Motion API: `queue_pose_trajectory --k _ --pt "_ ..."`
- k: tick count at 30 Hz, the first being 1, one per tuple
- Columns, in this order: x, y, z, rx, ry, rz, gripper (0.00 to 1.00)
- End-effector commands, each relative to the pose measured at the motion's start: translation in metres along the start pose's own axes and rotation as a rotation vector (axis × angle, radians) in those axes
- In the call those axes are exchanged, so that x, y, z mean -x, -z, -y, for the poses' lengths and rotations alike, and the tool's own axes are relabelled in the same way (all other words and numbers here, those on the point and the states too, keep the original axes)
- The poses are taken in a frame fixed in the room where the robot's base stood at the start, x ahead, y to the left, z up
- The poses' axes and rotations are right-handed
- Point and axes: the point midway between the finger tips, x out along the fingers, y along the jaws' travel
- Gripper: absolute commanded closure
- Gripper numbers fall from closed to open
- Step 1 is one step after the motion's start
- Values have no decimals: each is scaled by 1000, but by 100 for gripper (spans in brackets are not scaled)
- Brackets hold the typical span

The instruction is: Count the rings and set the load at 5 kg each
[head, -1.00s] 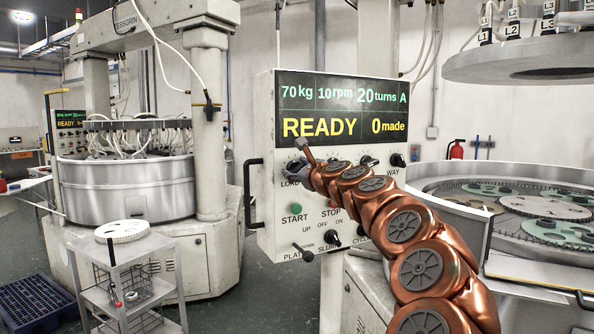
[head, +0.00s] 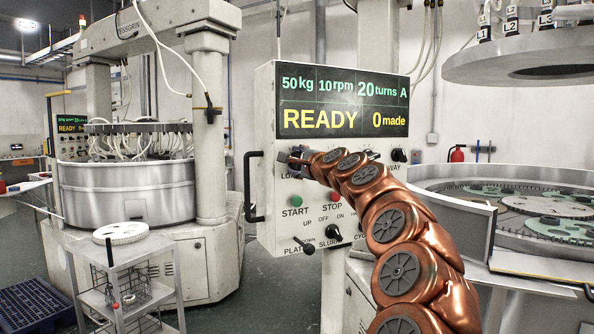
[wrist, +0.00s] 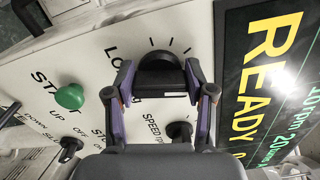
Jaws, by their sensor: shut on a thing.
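My gripper (head: 290,160) is at the LOAD knob on the control box (head: 264,110). In the wrist view my gripper (wrist: 160,82) has its two purple-padded fingers closed on opposite sides of the black LOAD knob (wrist: 160,66). The display (head: 342,105) reads 50 kg, 10 rpm, 20 turns, A, READY, 0 made. On the right, the open lapping machine (head: 470,215) holds green toothed carriers (head: 555,230) around a pale central disc (head: 545,206). Single rings are too small to count here.
The green START button (head: 296,201), red STOP button (head: 330,197) and black slurry knob (head: 333,231) sit below the LOAD knob. A grey trolley (head: 155,243) with a white toothed disc (head: 120,232) stands at left. A raised upper plate (head: 520,62) hangs at right.

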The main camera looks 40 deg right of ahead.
Motion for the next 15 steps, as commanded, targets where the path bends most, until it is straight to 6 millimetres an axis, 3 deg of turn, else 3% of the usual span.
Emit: queue_pose_trajectory --k 15 --pt "-1 1 -7 473 1 -1 81"
